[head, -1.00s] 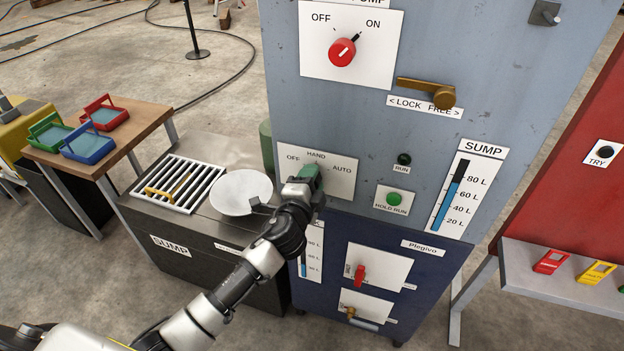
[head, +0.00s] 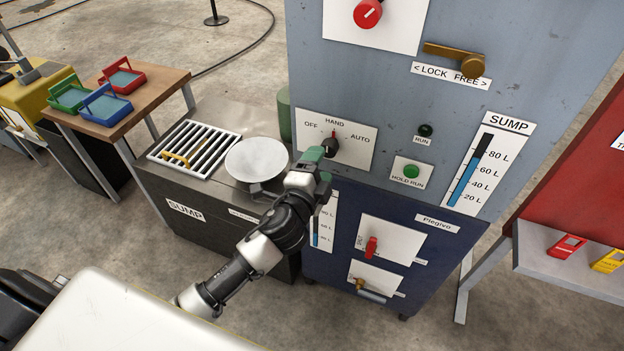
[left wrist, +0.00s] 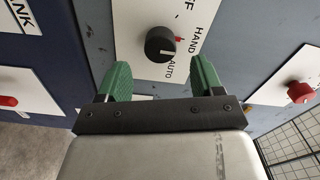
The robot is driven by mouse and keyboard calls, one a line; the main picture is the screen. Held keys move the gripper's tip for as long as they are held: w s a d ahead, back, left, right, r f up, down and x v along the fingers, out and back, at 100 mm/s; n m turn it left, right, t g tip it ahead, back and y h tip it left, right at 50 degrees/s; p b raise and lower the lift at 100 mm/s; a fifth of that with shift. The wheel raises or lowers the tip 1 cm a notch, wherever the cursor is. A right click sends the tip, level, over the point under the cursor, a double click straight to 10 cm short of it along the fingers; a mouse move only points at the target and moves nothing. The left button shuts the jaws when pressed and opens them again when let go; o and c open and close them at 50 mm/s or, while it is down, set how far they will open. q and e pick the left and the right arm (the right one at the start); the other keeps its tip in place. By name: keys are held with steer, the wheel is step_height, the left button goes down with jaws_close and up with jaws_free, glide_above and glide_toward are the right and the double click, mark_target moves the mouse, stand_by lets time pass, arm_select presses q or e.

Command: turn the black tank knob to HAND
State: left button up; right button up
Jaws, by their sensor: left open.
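The black tank knob (head: 331,148) is on a white plate marked OFF, HAND and AUTO on the grey cabinet. A red mark shows at its edge on the HAND side. The left wrist view shows the knob (left wrist: 160,44) with the red mark towards HAND and a pale line low on its face, whose direction I cannot read surely. My left gripper (head: 319,166) is just below and in front of the plate. Its green fingers are open, empty and apart from the knob. The knob lies ahead, between the fingers as seen from the wrist. My right gripper is out of view.
A brass lever (head: 455,58) and a red knob (head: 368,13) are higher on the cabinet. A green HOLD RUN button (head: 411,171) is to the right. Below is a blue panel with a red handle (head: 371,247). A white dish (head: 256,161) stands left of the gripper.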

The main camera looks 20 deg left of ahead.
arm_select(q)
steer(key=s, duration=0.4)
steer(key=shift+s, duration=0.2)
